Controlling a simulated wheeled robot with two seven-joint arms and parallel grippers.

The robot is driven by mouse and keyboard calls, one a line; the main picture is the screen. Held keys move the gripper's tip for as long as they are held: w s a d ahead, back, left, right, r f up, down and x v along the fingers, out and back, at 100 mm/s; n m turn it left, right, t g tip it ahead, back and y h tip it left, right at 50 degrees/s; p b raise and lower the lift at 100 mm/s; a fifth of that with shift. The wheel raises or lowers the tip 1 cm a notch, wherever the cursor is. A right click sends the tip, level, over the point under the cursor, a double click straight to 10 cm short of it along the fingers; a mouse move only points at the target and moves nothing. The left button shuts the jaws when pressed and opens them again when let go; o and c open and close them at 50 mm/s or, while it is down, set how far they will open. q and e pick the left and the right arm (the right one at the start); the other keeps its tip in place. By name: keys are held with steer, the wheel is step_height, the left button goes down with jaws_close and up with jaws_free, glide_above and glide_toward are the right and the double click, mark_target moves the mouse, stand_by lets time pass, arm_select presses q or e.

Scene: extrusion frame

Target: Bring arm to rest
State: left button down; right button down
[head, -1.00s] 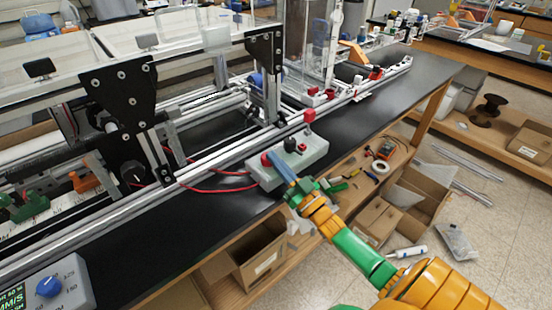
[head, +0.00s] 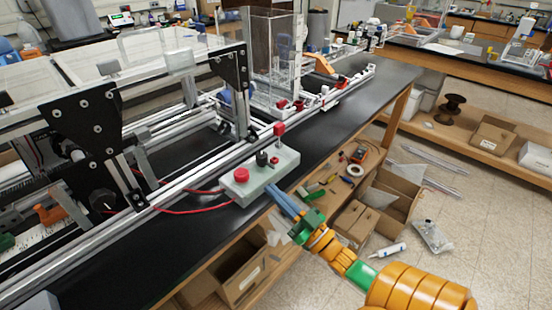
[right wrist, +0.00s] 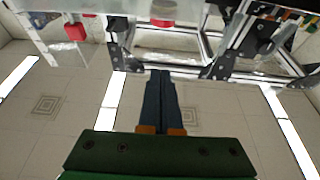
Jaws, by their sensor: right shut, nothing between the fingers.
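My right gripper (head: 276,194) comes in from the lower right in the head view, with blue fingers shut and empty. Its fingertips are just in front of the grey control box (head: 262,176), near its front edge; I cannot tell whether they touch it. The box carries a red button (head: 241,174), a black knob (head: 262,158) and a red-topped post (head: 279,129). In the right wrist view the shut fingers (right wrist: 160,76) point up at the frame, against ceiling tiles and lights. My left gripper is not in view.
The extrusion frame with black plates (head: 88,130) stands behind the box on the black bench top (head: 200,245). Red cables (head: 180,211) run left from the box. Below the bench are a wooden shelf and open cardboard boxes (head: 385,190). Floor at the right is partly clear.

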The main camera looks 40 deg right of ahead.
steer(key=shift+s+r, duration=0.1)
stand_by(0.3)
steer(key=s+a+f+m+g+h, duration=0.15)
steer(key=f+g, duration=0.25)
steer(key=f, duration=0.8)
steer(key=s+f+g+h, duration=0.25)
steer(key=f+g, duration=0.25)
steer(key=f, duration=0.7)
steer(key=s+a+f+n+g, duration=0.1)
steer(key=s+a+f+g, duration=0.2)
steer(key=s+f, duration=0.3)
steer(key=s+a+f+n+g+y, duration=0.1)
steer(key=s+a+f+g, duration=0.2)
steer(key=s, duration=0.8)
steer(key=s+a+f+n+g+y, duration=0.1)
steer(key=s+a+f+g, duration=0.3)
steer(key=s+f+g, duration=0.2)
step_height(320, 180, down, 3)
steer(key=shift+s+f, duration=0.2)
steer(key=shift+s, duration=0.95)
steer(key=shift+w, duration=0.1)
